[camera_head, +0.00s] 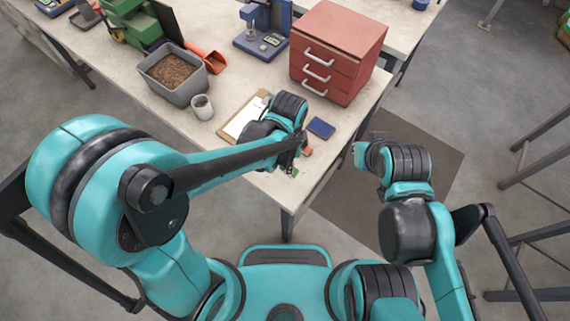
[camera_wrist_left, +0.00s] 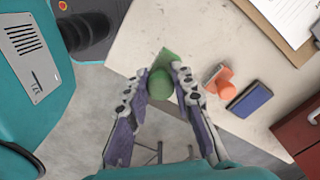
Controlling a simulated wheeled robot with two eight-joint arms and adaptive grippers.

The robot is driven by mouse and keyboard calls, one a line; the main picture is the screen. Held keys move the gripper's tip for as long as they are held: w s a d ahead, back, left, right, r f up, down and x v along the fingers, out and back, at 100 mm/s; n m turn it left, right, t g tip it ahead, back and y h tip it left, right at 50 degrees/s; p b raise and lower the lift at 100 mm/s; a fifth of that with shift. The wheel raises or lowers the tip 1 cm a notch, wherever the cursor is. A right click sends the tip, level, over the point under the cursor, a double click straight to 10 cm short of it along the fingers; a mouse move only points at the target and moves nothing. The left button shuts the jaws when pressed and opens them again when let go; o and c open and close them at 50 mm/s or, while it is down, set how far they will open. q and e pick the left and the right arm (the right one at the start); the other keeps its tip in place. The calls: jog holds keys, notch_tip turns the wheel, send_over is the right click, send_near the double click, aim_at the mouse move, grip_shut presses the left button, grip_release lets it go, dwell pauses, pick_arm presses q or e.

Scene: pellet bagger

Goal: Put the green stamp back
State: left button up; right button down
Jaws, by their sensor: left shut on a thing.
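The green stamp (camera_wrist_left: 161,80) is between the fingers of my left gripper (camera_wrist_left: 160,88) in the left wrist view. The gripper is shut on it, near the table's edge. In the head view my left gripper (camera_head: 291,167) is at the table's front corner, and the stamp is mostly hidden there. A red-orange stamp (camera_wrist_left: 219,82) is on the table just right of the gripper. A blue ink pad (camera_wrist_left: 250,99) lies beyond it; it also shows in the head view (camera_head: 321,128). My right gripper (camera_head: 361,149) is off the table's right side, too small to read.
A clipboard with paper (camera_head: 244,118) lies left of the ink pad. A white cup (camera_head: 202,107) and a grey bin of pellets (camera_head: 174,75) stand further left. A red drawer cabinet (camera_head: 337,48) stands behind. The table's front edge is close to my left gripper.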

pick_arm(q)
jog(key=shift+w+a+f, duration=0.25)
jog(key=shift+w+f, duration=0.35)
jog(key=shift+w, duration=0.35)
jog(key=shift+w+a+f, duration=0.15)
jog(key=shift+w+f, duration=0.15)
jog(key=shift+w, duration=0.1)
jog(key=shift+f+b, duration=0.95)
jog(key=shift+f, duration=1)
jog(key=shift+f, duration=0.1)
jog(key=o, duration=0.9)
